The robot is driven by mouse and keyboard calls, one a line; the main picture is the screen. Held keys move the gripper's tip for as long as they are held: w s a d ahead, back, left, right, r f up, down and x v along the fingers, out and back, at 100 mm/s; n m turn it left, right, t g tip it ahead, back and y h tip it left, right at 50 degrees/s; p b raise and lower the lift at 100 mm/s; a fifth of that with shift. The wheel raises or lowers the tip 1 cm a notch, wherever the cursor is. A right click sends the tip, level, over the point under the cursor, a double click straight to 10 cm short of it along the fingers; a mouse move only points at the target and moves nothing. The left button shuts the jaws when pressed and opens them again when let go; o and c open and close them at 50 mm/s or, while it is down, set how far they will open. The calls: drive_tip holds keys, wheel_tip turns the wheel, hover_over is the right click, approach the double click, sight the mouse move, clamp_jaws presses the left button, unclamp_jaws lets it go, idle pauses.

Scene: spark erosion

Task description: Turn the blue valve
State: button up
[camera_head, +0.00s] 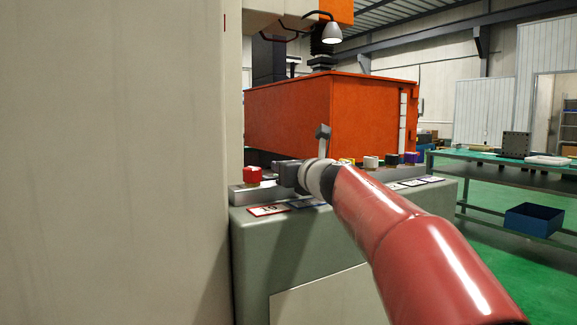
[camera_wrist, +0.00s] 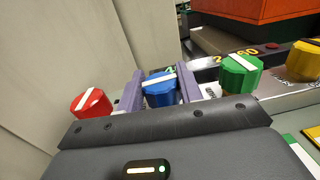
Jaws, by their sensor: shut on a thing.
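The blue valve (camera_wrist: 159,91) is a faceted knob with a white stripe across its top, seen in the wrist view. My gripper (camera_wrist: 160,90) has its two purple fingers on either side of this knob and is shut on it. In the head view my gripper (camera_head: 284,176) reaches the row of valves on the grey machine ledge, beside the red valve (camera_head: 252,175). The blue valve is hidden there behind my gripper and my red arm.
The red valve (camera_wrist: 91,103) is close on the left, the green valve (camera_wrist: 240,73) on the right, and a yellow valve (camera_wrist: 304,61) beyond. A pale wall panel (camera_head: 120,160) fills the left. An orange tank (camera_head: 330,115) stands behind the ledge. A green-topped table (camera_head: 500,168) is at right.

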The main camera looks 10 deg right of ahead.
drive_tip(key=shift+m+h, duration=0.6)
drive_tip(key=shift+h, duration=0.3)
drive_tip(key=shift+t+h, duration=0.3)
drive_tip(key=shift+h, duration=0.1)
drive_tip(key=o, duration=1)
drive_tip(key=s, duration=0.7)
drive_tip(key=shift+s+d, duration=0.4)
